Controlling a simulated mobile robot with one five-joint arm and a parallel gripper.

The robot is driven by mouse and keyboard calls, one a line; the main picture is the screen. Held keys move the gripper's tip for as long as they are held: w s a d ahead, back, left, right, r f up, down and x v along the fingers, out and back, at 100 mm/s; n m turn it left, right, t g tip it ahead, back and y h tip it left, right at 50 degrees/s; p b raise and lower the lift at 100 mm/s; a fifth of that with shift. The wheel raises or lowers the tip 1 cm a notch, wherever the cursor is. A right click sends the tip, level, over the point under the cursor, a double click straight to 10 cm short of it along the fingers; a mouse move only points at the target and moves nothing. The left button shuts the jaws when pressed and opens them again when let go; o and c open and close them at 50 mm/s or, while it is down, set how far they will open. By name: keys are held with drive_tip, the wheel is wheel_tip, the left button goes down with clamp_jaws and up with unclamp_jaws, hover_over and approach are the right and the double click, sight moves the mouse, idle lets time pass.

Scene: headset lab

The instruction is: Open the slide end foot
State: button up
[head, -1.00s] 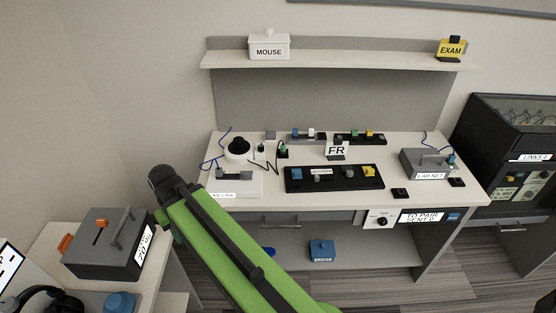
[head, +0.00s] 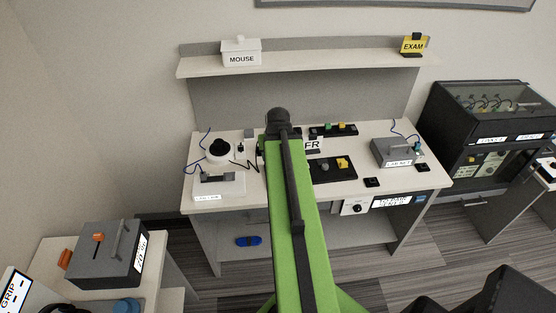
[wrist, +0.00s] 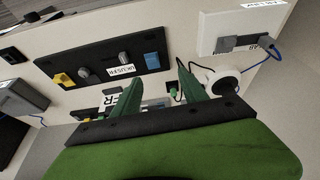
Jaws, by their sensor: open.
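I cannot tell which part is the slide end foot; no readable label names it. My gripper (wrist: 158,80) is open and empty in the wrist view, its two green fingers apart above the bench. The black panel (wrist: 105,65) with a yellow block, a blue block and grey knobs lies beyond the fingers. A white plate (wrist: 225,24) with a grey sliding-looking part (wrist: 243,43) is at upper right there. In the head view the same plate (head: 232,187) and grey part (head: 217,178) are at the bench's left. My arm hides part of the black panel (head: 320,176).
A grey LAB NET box (head: 397,152) stands at the bench's right. A round white device with a black top (head: 219,150) is at the left. A shelf (head: 320,62) holds a MOUSE box and a yellow EXAM sign. A grey lidded box (head: 105,252) is at lower left.

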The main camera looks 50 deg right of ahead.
drive_tip(key=b+x, duration=0.5)
drive_tip(key=d+b+x, duration=0.1)
drive_tip(key=b+x, duration=0.5)
drive_tip(key=s+d+b+x, duration=0.1)
drive_tip(key=b+x, duration=0.4)
drive_tip(key=x, duration=0.1)
drive_tip(key=shift+s+d+r, duration=0.1)
drive_tip(key=shift+d+r, duration=0.05)
drive_tip(key=shift+d, duration=0.05)
drive_tip(key=shift+r, duration=0.1)
